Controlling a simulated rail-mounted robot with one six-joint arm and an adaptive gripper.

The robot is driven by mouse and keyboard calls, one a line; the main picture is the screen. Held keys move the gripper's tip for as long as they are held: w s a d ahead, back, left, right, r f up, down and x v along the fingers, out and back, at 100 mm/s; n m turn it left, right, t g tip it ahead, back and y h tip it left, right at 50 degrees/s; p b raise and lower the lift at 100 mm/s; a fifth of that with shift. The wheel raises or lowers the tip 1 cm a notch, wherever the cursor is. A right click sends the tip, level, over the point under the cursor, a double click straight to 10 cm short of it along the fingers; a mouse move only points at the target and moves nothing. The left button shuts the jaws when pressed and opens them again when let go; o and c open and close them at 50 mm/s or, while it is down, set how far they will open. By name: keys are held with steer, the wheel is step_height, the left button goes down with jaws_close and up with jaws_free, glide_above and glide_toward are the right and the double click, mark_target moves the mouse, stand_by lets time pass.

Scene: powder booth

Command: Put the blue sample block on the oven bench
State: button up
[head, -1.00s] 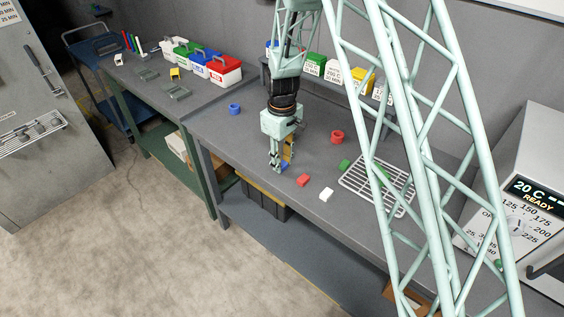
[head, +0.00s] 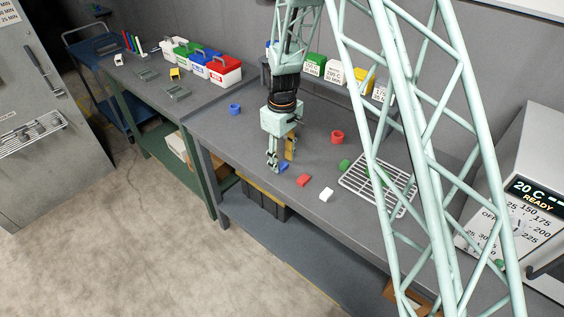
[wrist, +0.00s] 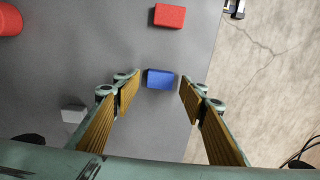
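The blue sample block (head: 284,167) lies on the grey bench (head: 236,137) near its front edge. In the wrist view the blue block (wrist: 160,79) lies ahead of my fingertips, in line with the gap between them. My gripper (head: 280,161) points down over the block. Its two yellow-padded fingers are apart and empty, as the wrist view of the gripper (wrist: 160,88) shows. Neither finger seems to touch the block; the exact height above it is hard to tell. An oven (head: 529,200) with a "20 C READY" display stands at the right.
A red block (head: 303,180) and a white block (head: 326,194) lie right of the blue one. A green-framed bench (head: 127,99) adjoins.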

mark_target(282, 165)
step_height(282, 165, up, 11)
stand_by(0.7)
steer(key=shift+f, duration=0.1)
stand_by(0.7)
